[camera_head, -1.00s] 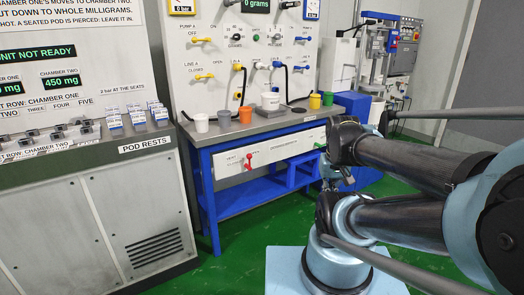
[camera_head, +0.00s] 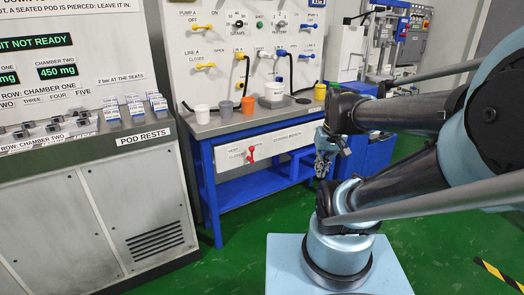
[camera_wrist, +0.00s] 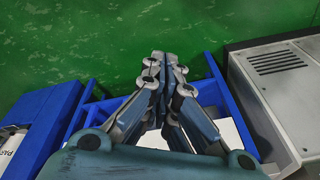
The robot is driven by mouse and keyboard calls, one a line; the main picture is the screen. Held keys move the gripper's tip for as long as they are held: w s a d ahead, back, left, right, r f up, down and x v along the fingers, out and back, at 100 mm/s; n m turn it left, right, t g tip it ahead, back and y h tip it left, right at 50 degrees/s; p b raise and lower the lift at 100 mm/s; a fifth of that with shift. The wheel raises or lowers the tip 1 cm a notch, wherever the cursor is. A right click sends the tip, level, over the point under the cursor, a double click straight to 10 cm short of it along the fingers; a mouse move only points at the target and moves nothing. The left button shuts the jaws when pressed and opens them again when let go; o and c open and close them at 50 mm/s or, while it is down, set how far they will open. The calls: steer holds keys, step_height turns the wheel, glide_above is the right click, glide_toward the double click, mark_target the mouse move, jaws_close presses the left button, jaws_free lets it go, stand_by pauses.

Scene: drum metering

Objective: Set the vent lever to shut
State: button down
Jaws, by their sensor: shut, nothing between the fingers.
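The vent lever is a small red handle (camera_head: 251,154) on the white front panel (camera_head: 228,156) of the blue workbench. It stands roughly upright in the head view, and the small print around it is too blurred to read. My gripper (camera_head: 322,170) is to the right of the lever in the head view, apart from it, pointing down in front of the bench. In the wrist view my gripper (camera_wrist: 160,58) has its fingers together with nothing between them. The lever does not show in the wrist view; my fingers may hide part of the panel.
The grey pod cabinet (camera_head: 100,210) stands left of the bench and shows at the right of the wrist view (camera_wrist: 275,75). Several cups (camera_head: 225,108) stand on the bench top. Blue bench legs and a low shelf (camera_head: 250,190) lie below the panel. Green floor (camera_head: 235,255) is open in front.

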steer(key=w+a+f+n+y, duration=0.15)
steer(key=w+a, duration=0.25)
steer(key=w, duration=0.7)
steer(key=w+a+f+n+y, duration=0.1)
steer(key=w+a+n+y, duration=0.15)
steer(key=w, duration=0.95)
steer(key=w+a+f+n+y, duration=0.15)
steer(key=w+a, duration=0.35)
steer(key=w, duration=0.6)
steer(key=a+f+y, duration=0.1)
steer(key=a+f, duration=0.6)
steer(key=a, duration=0.2)
steer(key=shift+w+a+f+g, duration=0.2)
steer(key=shift+a+f+g, duration=0.1)
steer(key=shift+a+g, duration=0.1)
